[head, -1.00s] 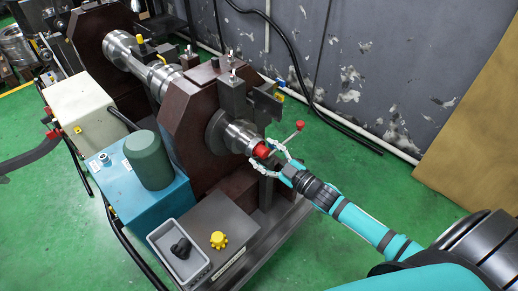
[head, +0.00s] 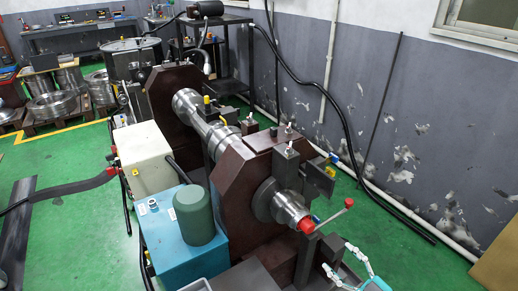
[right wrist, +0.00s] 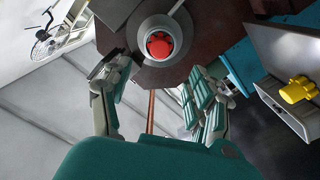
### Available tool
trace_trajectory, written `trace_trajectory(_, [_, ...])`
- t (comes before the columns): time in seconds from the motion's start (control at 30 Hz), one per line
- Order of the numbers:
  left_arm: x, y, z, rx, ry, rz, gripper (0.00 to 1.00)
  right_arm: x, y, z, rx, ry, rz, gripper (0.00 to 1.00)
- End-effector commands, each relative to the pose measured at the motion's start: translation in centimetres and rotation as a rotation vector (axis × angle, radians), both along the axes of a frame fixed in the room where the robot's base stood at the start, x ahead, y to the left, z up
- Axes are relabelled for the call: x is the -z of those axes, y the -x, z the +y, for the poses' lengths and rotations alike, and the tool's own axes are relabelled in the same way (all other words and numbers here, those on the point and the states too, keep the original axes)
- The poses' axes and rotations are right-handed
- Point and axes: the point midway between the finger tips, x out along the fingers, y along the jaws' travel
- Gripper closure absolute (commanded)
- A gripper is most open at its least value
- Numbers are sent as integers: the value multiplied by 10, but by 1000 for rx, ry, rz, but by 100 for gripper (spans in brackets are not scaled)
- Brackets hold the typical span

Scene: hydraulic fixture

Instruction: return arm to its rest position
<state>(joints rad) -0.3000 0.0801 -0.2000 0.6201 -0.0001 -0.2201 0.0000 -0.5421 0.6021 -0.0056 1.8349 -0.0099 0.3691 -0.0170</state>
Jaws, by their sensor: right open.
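My right gripper (head: 338,258) shows at the bottom right of the head view, with its fingers spread and nothing between them. It is below and to the right of the red cap (head: 306,225) on the end of the metal shaft (head: 285,206), apart from it. In the right wrist view the open fingers (right wrist: 158,75) point toward the red cap (right wrist: 159,45), which sits beyond the fingertips. Most of my right arm is outside the head view. My left gripper is not in view.
A red-knobbed lever (head: 348,203) sticks out beside the shaft end. The brown fixture (head: 248,175) and blue tank (head: 180,245) stand to the left. Green floor (head: 400,255) is free at right.

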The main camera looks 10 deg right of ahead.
Motion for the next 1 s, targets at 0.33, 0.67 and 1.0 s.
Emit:
trace_trajectory(0.33, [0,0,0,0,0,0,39,148,23,-40,210,-15,325,40])
trace_trajectory(0.67, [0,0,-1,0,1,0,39,362,152,-24,438,-40,909,40])
trace_trajectory(1.0, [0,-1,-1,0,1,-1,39,466,315,53,509,-15,1414,40])
